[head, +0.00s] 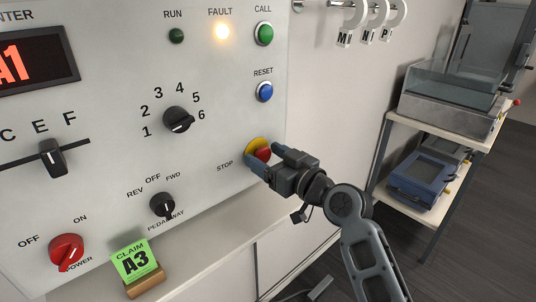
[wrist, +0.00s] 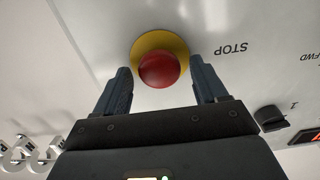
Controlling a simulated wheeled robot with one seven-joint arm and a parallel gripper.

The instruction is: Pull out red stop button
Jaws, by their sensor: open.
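The red stop button (head: 263,154) sits on a yellow round base (head: 254,145) on the panel, to the right of the word STOP. In the wrist view the red button (wrist: 159,70) shows whole in front of its yellow ring (wrist: 150,42). My gripper (head: 261,160) is at the button in the head view. In the wrist view my gripper (wrist: 162,85) is open, with one finger to each side of the red button. Gaps show between the button and both fingers there. In the head view the fingers hide part of the button and base.
The panel holds a blue RESET button (head: 265,91), a green CALL button (head: 265,33), a lit FAULT lamp (head: 222,31), a number dial (head: 179,119) and a REV/OFF/FWD dial (head: 162,204). A green claim card (head: 134,261) stands on the ledge below. A shelf (head: 424,128) stands at right.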

